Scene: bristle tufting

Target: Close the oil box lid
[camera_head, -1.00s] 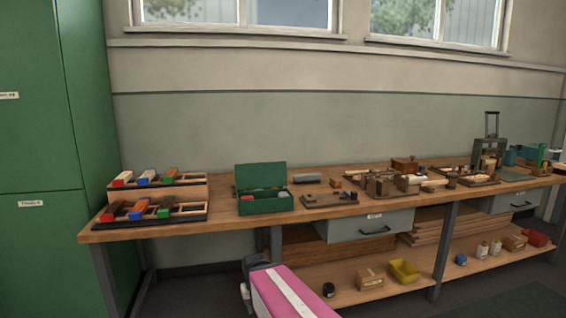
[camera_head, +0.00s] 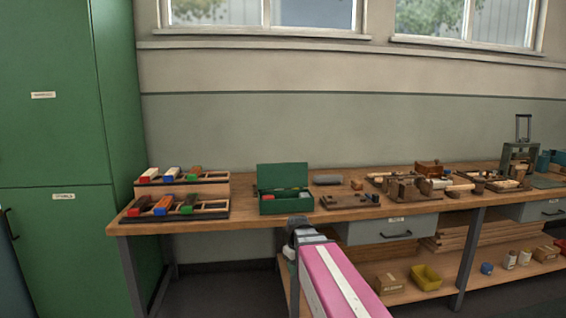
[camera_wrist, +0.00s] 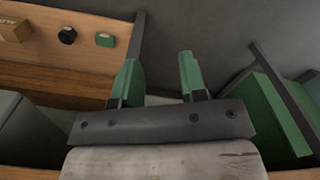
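The green oil box (camera_head: 287,205) stands on the workbench with its lid (camera_head: 282,175) raised upright at the back. Several small items, one of them red, show inside it. My arm reaches up from the bottom of the head view, and its end is in front of the bench edge, just below the box. In the wrist view my gripper (camera_wrist: 158,75) has its two green fingers apart with nothing between them. The wrist view does not clearly show the box.
Stepped racks with coloured blocks (camera_head: 180,208) stand left of the box. A wooden board (camera_head: 345,202) and a grey block (camera_head: 327,180) lie to its right. A drawer (camera_head: 392,229) hangs below the bench top. A yellow bin (camera_head: 427,277) sits on the lower shelf.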

